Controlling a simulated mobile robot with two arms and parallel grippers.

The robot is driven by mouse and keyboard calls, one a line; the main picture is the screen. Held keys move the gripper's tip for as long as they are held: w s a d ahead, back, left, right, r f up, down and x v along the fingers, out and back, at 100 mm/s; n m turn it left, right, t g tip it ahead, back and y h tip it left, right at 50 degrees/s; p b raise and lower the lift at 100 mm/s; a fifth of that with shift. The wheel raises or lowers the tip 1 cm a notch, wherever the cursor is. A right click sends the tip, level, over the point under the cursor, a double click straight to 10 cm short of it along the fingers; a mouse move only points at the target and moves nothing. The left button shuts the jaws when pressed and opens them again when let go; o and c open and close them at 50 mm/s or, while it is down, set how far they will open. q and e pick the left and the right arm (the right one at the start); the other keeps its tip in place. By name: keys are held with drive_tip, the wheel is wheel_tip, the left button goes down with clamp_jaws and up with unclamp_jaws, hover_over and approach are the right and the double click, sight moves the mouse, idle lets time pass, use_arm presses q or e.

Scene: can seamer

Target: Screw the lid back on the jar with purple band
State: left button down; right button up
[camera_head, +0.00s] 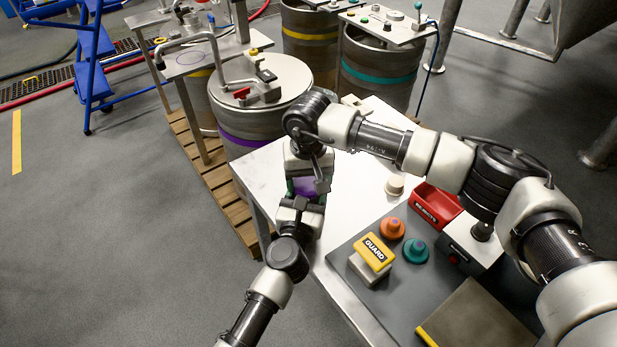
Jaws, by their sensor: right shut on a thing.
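A small purple thing (306,187) shows between my two grippers at the left edge of the steel table. It is mostly covered, so I cannot tell whether it is the jar's band or its lid. My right gripper (308,172) reaches down from above and is shut on it. My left gripper (299,205) comes up from below, close against the purple thing. Its fingertips are hidden, so I cannot tell whether it grips. I cannot make out the seam between lid and jar.
The steel table (352,178) bears a cream knob (394,187), a red bin (436,205), orange (391,229) and teal (415,251) knobbed pieces and a yellow GUARD block (373,252). A large drum with a purple band (245,141) stands behind on a pallet (222,187).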

drive_tip(key=m, duration=0.3)
drive_tip(key=shift+m, duration=0.4)
drive_tip(key=m, duration=0.5)
drive_tip(key=o, duration=1)
drive_tip(key=shift+r, duration=2.25)
drive_tip(key=shift+c, duration=0.3)
wheel_tip(320, 180, up, 4)
drive_tip(key=shift+f+n, duration=0.25)
drive_tip(key=shift+n, duration=0.25)
